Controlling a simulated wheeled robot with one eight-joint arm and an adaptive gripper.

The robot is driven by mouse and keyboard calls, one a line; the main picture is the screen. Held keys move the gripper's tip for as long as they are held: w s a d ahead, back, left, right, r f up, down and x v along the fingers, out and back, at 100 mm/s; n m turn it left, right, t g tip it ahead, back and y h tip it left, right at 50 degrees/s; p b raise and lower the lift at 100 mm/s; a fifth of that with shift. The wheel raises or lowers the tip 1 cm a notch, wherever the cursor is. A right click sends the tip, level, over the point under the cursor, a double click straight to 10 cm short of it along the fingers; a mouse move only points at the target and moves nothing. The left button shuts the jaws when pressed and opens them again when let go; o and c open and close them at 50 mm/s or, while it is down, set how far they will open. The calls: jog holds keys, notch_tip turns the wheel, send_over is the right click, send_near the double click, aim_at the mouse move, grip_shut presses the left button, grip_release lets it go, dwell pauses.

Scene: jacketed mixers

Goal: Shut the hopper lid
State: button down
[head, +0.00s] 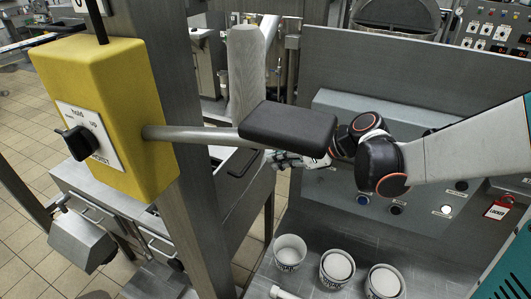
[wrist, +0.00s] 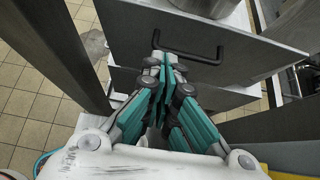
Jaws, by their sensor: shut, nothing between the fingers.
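No part is clearly marked as the hopper lid. A flat grey metal panel (wrist: 215,25) with a black bar handle (wrist: 190,54) lies ahead of my gripper in the wrist view; I cannot tell whether it is the lid. A panel with a dark handle (head: 243,162) also shows left of my gripper in the head view. My gripper (wrist: 165,65) is shut and empty, its teal fingers together near the left end of the handle; I cannot tell whether they touch it. In the head view my gripper (head: 285,159) is partly hidden behind a dark pad.
The dark pad (head: 288,127) sits on a grey rod from a yellow control box (head: 105,110) with a black knob. A steel post (head: 180,120) stands beside it. Several white cups (head: 290,252) stand on the bench below. A console with a red tag (head: 498,209) is at right.

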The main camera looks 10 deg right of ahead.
send_near(230, 164)
notch_tip(230, 164, down, 3)
jog(key=shift+w+a+r+p, duration=0.1)
jog(key=shift+w+a+p, duration=0.1)
jog(key=shift+w+a, duration=0.45)
jog(key=shift+w+a+r+p, duration=0.15)
jog(key=shift+w+a, duration=0.3)
jog(key=shift+a, duration=0.4)
jog(key=shift+f, duration=0.1)
jog(key=shift+a, duration=0.1)
